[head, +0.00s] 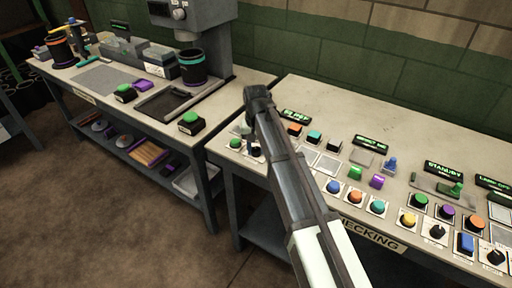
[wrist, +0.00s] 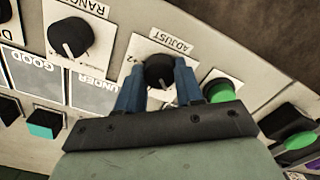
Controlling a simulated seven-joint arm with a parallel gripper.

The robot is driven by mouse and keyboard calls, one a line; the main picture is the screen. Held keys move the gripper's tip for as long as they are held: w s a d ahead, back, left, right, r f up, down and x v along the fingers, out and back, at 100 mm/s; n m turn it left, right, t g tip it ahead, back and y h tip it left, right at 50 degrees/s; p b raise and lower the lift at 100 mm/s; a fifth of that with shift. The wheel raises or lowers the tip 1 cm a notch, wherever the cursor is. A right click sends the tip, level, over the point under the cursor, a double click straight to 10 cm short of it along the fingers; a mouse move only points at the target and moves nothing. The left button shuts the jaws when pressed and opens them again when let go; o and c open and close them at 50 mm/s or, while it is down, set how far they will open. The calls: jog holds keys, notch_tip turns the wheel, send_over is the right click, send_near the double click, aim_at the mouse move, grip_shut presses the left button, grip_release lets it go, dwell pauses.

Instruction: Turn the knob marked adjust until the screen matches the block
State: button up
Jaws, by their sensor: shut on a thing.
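The knob marked adjust (wrist: 157,74) is black and round, on a white plate with the word ADJUST, in the wrist view. My gripper (wrist: 159,68) has its two blue fingers on either side of this knob and is shut on it. In the head view my arm reaches over the checking bench, and its links hide most of the gripper and the knob. A small display with green text (head: 296,113) stands behind that spot. I cannot tell which screen or block belongs to this knob.
A second black knob marked range (wrist: 70,37) is left of adjust in the wrist view. A green button (wrist: 220,91) is close on the right. Grey panels marked good (wrist: 35,72) and under (wrist: 92,90) lie nearby. The bench's back (head: 330,98) is clear.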

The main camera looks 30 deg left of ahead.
aim_at(256, 149)
jog(key=n, duration=0.6)
jog(key=shift+n, duration=0.4)
dwell(0.3)
jog(key=o, duration=1)
jog(key=shift+o, duration=0.2)
notch_tip(256, 149, up, 14)
jog(key=shift+f, duration=0.15)
dwell(0.3)
